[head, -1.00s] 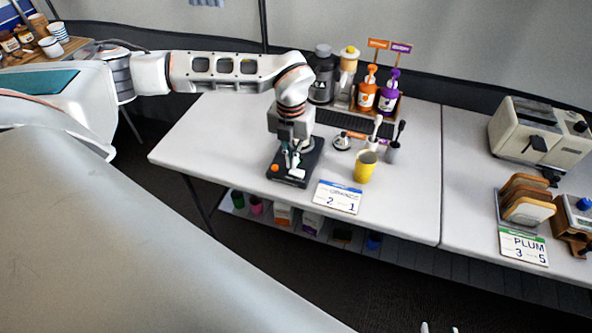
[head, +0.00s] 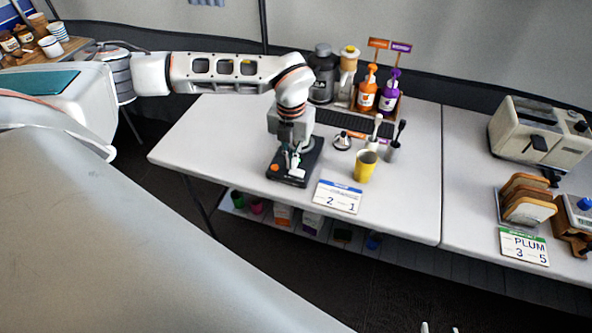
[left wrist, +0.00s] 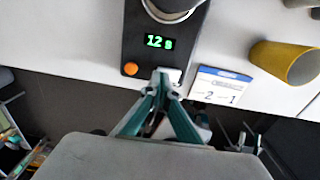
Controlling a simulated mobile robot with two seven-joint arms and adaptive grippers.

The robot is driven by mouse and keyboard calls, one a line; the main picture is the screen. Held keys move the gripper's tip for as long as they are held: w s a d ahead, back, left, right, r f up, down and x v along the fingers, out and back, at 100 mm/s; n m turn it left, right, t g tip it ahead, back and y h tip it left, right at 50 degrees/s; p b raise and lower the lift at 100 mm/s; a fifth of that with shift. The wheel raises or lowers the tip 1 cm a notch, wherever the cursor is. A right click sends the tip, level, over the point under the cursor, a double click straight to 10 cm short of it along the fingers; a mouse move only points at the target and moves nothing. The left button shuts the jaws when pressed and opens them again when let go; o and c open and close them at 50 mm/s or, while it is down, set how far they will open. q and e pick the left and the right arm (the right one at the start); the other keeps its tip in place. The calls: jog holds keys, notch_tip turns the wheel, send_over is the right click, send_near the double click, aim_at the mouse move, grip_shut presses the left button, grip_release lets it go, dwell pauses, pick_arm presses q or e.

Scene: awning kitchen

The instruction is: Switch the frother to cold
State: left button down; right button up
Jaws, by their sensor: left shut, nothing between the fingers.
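The frother has a black base (head: 312,156) standing on the white table. In the left wrist view, its base (left wrist: 136,40) carries a lit green display (left wrist: 159,42) reading 12 s, an orange button (left wrist: 130,69) and a small pale part at the front right corner. My left gripper (head: 292,165) is over the base from above. In the left wrist view, my left gripper (left wrist: 162,78) is shut and empty, its tips at the pale part; contact cannot be told. My right gripper's tips (head: 440,328) show apart at the bottom edge of the head view.
A yellow cup (head: 364,168) and a number card (head: 338,197) stand right of the frother. Orange (head: 367,93) and purple (head: 389,98) pump bottles stand behind. A toaster (head: 540,135) is far right. The table's left part is clear.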

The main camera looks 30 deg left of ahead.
pick_arm(q)
jog(key=shift+f+b, duration=0.45)
jog(key=shift+f, duration=0.45)
jog(key=shift+r, duration=0.1)
dwell(0.3)
jog(key=shift+r+p, duration=0.95)
jog(key=shift+r, duration=0.05)
jog(key=shift+r+p, duration=1.9)
jog(key=shift+r, duration=0.55)
jog(key=shift+r+p, duration=0.55)
jog(key=shift+r, duration=0.75)
jog(key=shift+r, duration=1.2)
